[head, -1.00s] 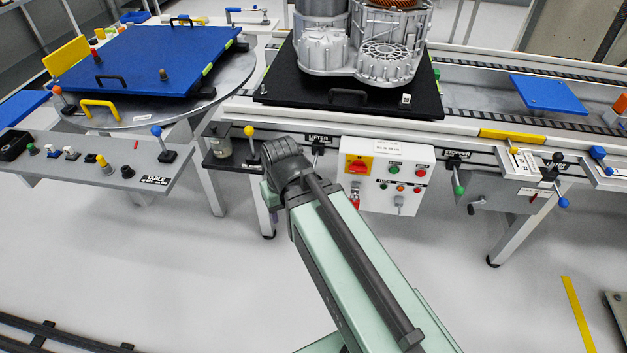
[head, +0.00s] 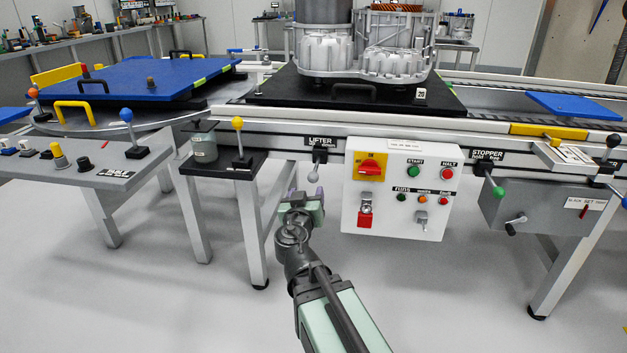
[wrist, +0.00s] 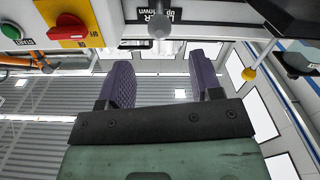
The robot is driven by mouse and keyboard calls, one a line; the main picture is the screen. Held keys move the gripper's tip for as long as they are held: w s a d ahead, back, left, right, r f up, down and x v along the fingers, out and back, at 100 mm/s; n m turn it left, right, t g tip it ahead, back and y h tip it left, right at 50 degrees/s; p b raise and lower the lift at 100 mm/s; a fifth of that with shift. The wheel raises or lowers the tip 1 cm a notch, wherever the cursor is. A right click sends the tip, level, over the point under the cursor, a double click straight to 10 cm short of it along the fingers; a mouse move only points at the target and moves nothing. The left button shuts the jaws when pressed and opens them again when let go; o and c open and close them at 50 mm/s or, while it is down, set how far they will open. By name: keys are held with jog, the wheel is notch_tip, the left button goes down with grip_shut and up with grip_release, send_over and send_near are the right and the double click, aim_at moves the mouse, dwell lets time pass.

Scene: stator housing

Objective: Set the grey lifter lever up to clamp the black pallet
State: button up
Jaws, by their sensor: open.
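The grey lifter lever (head: 317,173) hangs below the LIFTER up/down label on the conveyor's front rail. Its round grey knob also shows near the top middle of the wrist view (wrist: 159,27). The black pallet (head: 350,95) lies on the conveyor above, carrying the silver stator housing (head: 365,50). My gripper (head: 307,192) is just below the lever in the head view. Its purple fingers are spread with nothing between them, and they show in the wrist view (wrist: 160,80) with the knob beyond their tips, apart from them.
A white control box (head: 400,190) with a red-and-yellow switch stands close right of the lever. A yellow-knobbed lever (head: 238,140) and a jar (head: 204,145) are on a black shelf to the left. A green-knobbed stopper lever (head: 490,182) is farther right. Open floor lies below.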

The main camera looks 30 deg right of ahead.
aim_at(312, 180)
jog(key=x, duration=1)
jog(key=shift+w+d, duration=0.15)
jog(key=shift+w, duration=0.1)
jog(key=shift+c, duration=0.2)
grip_shut()
